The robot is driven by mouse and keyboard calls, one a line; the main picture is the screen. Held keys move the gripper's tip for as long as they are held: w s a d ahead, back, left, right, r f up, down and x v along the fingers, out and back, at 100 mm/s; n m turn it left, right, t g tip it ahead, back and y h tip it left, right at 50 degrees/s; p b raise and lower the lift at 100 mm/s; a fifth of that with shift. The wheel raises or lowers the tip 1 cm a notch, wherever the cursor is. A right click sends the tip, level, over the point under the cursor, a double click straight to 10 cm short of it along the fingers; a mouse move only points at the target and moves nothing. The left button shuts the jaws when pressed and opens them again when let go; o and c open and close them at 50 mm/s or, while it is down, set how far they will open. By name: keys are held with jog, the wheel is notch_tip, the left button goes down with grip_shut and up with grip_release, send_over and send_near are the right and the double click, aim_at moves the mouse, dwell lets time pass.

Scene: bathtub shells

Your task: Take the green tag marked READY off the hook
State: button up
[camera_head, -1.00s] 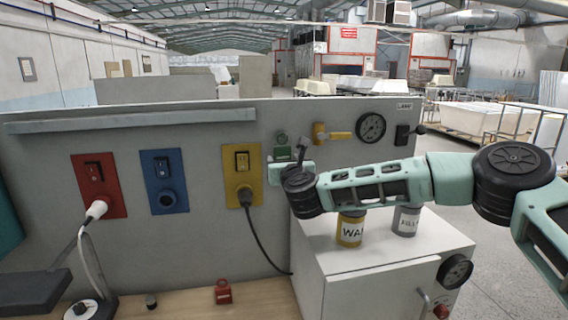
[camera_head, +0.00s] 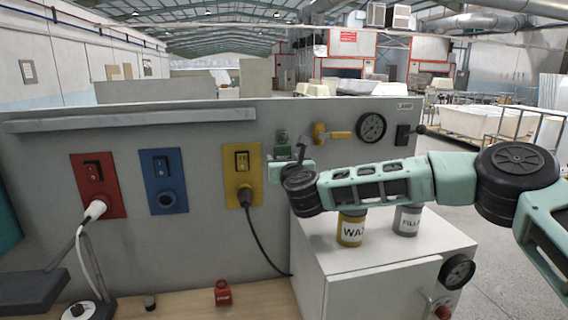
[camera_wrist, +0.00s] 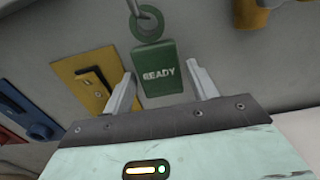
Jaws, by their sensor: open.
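The green tag marked READY (camera_wrist: 158,73) hangs by its green ring (camera_wrist: 147,26) on a grey hook (camera_wrist: 148,10) on the panel, in the wrist view. My gripper (camera_wrist: 160,76) is open. One fingertip is left of the tag and one right of it, with a gap seen on each side. How deep the tag lies between the fingers I cannot tell. In the head view the tag (camera_head: 281,135) shows as small green parts behind my wrist, partly hidden.
A yellow switch plate (camera_head: 242,175) with a plugged black cable is left of the tag. A yellow valve handle (camera_head: 340,135) and a gauge (camera_head: 371,128) are to its right. Wax and filler cans (camera_head: 351,228) stand on the white cabinet (camera_head: 385,270) below my arm.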

jog(key=c, duration=0.8)
jog(key=shift+r, duration=0.3)
jog(key=shift+r, duration=0.35)
jog(key=shift+r, duration=0.5)
jog(key=shift+s, duration=0.15)
jog(key=shift+b+v, duration=0.7)
jog(key=shift+v, duration=0.3)
jog(key=shift+b+v, duration=1.45)
jog(key=shift+v, duration=1.2)
